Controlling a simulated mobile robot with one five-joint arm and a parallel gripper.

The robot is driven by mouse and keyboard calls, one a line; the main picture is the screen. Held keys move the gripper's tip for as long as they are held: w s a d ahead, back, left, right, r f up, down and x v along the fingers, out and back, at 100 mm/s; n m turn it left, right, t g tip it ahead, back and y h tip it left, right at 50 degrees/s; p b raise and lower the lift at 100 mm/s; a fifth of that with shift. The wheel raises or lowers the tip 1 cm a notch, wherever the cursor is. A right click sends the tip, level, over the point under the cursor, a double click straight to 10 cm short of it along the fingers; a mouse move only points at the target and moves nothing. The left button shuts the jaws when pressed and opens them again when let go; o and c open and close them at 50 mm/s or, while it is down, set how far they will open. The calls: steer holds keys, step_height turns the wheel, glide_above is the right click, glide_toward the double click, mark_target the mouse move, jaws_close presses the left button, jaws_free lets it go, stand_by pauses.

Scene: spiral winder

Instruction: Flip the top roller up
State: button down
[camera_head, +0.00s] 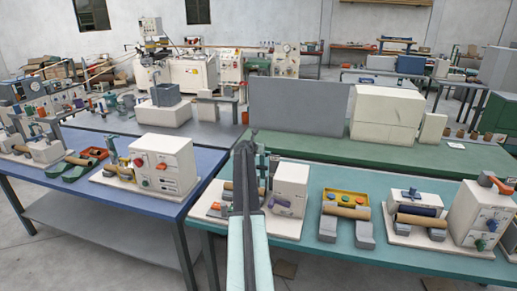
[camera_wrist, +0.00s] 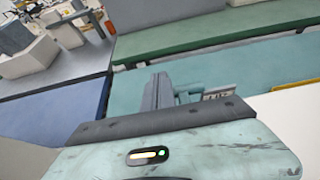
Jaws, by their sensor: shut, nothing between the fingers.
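Behind my arm stands a small winder with a white base (camera_head: 287,228), a white box (camera_head: 290,183) and a tan roller (camera_head: 228,186). My arm hides the middle of this winder, so I cannot tell how its top roller sits. In the wrist view a teal part (camera_wrist: 190,82) shows just right of the fingers; I cannot tell whether they touch.
On the teal table (camera_head: 385,250), a tan roller on grey blocks (camera_head: 346,212) and a machine with a dark blue roller (camera_head: 420,212) stand to the right. A blue table (camera_head: 90,205) with another white machine (camera_head: 163,165) is at left. A grey panel (camera_head: 297,106) stands behind.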

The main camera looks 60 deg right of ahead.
steer(key=shift+a, duration=0.1)
stand_by(0.3)
steer(key=a+r+p, duration=0.3)
steer(key=r+p, duration=0.8)
steer(key=shift+s, duration=0.35)
steer(key=shift+r, duration=0.1)
